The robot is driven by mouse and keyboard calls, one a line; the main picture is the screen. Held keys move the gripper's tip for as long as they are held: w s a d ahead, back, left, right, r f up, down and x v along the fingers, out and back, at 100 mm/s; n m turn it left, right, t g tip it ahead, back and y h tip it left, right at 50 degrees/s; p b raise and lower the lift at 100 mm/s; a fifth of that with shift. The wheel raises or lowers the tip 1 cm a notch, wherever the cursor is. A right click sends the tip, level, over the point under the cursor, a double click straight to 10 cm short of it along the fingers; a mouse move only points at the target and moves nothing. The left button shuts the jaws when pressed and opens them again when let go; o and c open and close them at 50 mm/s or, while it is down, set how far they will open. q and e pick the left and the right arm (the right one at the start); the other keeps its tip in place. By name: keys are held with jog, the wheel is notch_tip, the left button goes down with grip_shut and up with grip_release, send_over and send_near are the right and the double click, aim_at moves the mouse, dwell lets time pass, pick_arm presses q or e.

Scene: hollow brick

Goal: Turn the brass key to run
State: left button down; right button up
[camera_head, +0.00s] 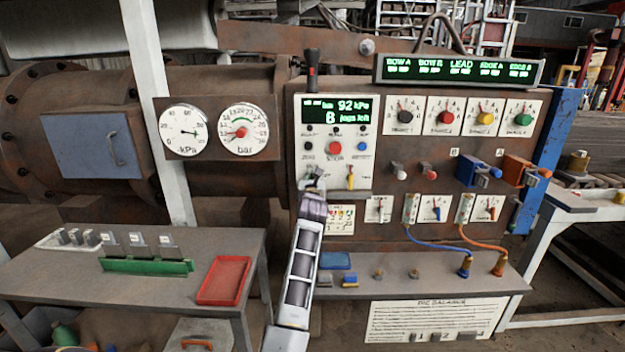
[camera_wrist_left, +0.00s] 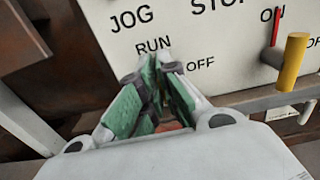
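My left gripper (camera_head: 314,184) reaches up from below to the lower left of the white control panel (camera_head: 364,128). In the left wrist view the green-padded fingers (camera_wrist_left: 158,68) converge at their tips, close to the panel, just below the printed RUN and left of OFF. The brass key cannot be made out in either view; the fingers cover the spot beside these labels. I cannot tell whether they hold it. My right gripper is not in view.
A yellow lever (camera_wrist_left: 292,62) stands close to the right of the fingers, and it also shows in the head view (camera_head: 350,172). A ledge (camera_wrist_left: 270,97) runs below the panel. A red tray (camera_head: 224,280) and green rack (camera_head: 146,266) are on the left table.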

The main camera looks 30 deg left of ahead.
pick_arm(q)
jog(key=c, duration=1.7)
grip_release()
jog(key=shift+o, duration=0.2)
jog(key=v, duration=0.7)
jog(key=shift+s, duration=0.25)
jog(key=shift+d, duration=0.1)
